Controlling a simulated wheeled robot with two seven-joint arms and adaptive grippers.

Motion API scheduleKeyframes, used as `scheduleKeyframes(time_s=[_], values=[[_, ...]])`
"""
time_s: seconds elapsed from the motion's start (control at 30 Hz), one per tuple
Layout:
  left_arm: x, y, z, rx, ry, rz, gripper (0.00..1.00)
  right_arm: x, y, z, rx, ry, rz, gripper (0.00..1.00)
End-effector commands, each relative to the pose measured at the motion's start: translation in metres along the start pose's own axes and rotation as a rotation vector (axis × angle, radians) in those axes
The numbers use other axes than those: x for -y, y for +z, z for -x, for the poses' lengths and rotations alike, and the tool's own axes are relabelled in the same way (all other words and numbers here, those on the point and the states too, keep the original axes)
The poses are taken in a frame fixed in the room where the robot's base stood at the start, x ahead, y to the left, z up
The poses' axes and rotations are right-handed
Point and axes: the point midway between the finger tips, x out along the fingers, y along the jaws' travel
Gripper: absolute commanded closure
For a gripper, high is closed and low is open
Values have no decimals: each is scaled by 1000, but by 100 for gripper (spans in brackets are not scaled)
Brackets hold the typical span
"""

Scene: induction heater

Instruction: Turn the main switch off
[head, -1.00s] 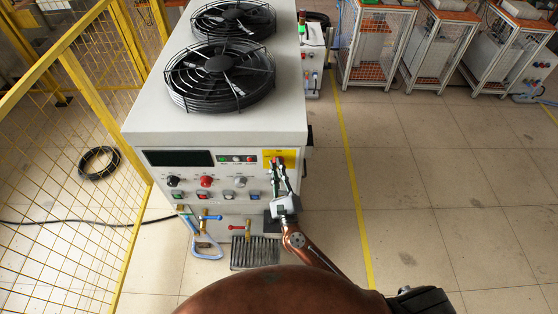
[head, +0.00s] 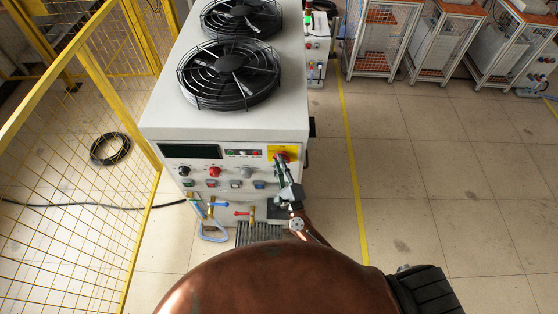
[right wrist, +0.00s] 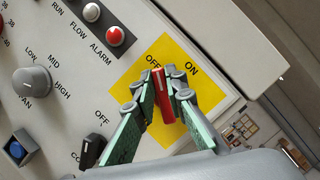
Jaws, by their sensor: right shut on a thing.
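The main switch is a red handle (right wrist: 162,97) on a yellow plate (right wrist: 208,92) marked OFF and ON, seen close in the right wrist view. The handle's outer end, with a pale mark, lies just beside the OFF label; ON is further right. My right gripper (right wrist: 164,88) is shut on the handle, one finger on each side. In the head view, the yellow plate (head: 291,150) is at the upper right of the machine's front panel, and my right gripper (head: 279,158) reaches it from below, hiding most of the handle. My left gripper is not in view.
The machine (head: 225,125) has two black fans on top. Nearby on its panel are a red alarm button (right wrist: 115,36), a grey fan knob (right wrist: 33,82) and a black selector (right wrist: 90,150). A yellow mesh fence (head: 80,190) stands left. Floor to the right is clear.

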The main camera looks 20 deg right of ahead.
Motion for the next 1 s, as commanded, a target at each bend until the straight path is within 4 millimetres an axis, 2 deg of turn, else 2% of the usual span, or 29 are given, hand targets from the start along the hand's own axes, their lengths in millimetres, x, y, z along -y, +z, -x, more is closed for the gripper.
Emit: scheduleKeyframes(time_s=[0.03, 0.23, 0.27, 0.5, 0.87, 1.0], values=[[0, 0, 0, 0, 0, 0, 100, -1, -10, 2, -16, 0, 6, 100], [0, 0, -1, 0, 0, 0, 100, -1, -10, 2, -16, 0, 6, 100], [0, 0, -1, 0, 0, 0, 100, -1, -10, 2, -16, 0, 6, 87], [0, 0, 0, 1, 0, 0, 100, 0, -9, 1, -14, -2, 5, 71], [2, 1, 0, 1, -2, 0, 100, 0, -4, 1, -6, -1, 2, 71], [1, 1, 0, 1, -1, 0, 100, -1, -4, 14, -6, 1, 2, 71]])
